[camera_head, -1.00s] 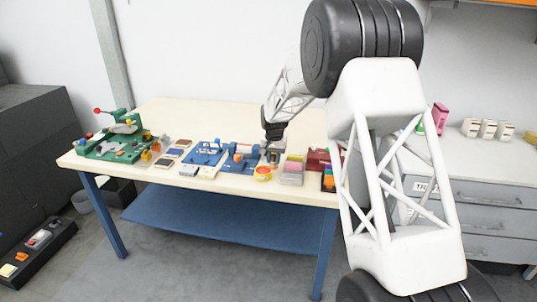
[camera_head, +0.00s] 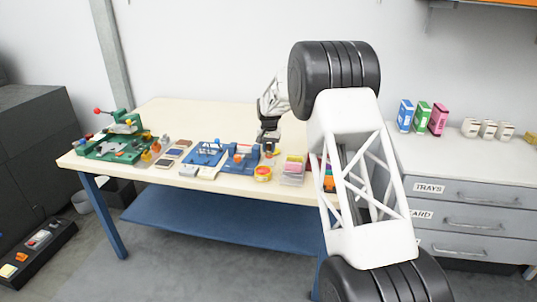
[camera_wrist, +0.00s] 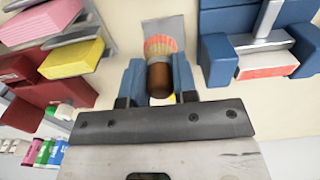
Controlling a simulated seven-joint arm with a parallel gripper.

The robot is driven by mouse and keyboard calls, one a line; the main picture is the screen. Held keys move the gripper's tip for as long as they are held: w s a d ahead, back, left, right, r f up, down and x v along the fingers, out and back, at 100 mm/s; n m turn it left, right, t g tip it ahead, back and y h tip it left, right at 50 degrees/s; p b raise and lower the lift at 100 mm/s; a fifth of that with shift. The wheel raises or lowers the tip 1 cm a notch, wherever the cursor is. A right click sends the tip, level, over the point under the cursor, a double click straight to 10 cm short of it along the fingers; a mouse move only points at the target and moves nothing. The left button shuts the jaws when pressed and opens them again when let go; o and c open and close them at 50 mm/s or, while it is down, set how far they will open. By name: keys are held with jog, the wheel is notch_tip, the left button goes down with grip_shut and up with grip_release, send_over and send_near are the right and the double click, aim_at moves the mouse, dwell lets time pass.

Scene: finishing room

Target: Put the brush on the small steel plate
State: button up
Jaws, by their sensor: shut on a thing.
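The brush (camera_wrist: 160,78) shows in the wrist view as a brown rounded handle with pale and reddish bristles beyond it. My gripper (camera_wrist: 158,88) is shut on it, one blue finger on each side of the handle. A small grey steel plate (camera_wrist: 166,27) lies just past the bristles, which overlap its near edge in the picture. I cannot tell whether the bristles touch it. In the head view my gripper (camera_head: 268,143) is over the front right part of the table, and the brush is too small there to make out clearly.
A blue vise-like fixture (camera_wrist: 258,55) stands right of the plate; pink and yellow blocks (camera_wrist: 72,58) and a dark red box (camera_wrist: 58,80) stand left. A yellow and red tin (camera_head: 263,173) is near the table's (camera_head: 190,110) front edge. The table's back is clear.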

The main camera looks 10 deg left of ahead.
aim_at(268, 153)
jog(key=shift+w+a, duration=0.25)
jog(key=shift+w, duration=0.35)
jog(key=shift+f, duration=0.1)
jog(key=shift+f, duration=1.75)
jog(key=o, duration=0.9)
jog(key=shift+f, duration=0.1)
notch_tip(268, 153, up, 12)
jog(key=shift+r, duration=0.15)
jog(key=shift+s+d, duration=0.1)
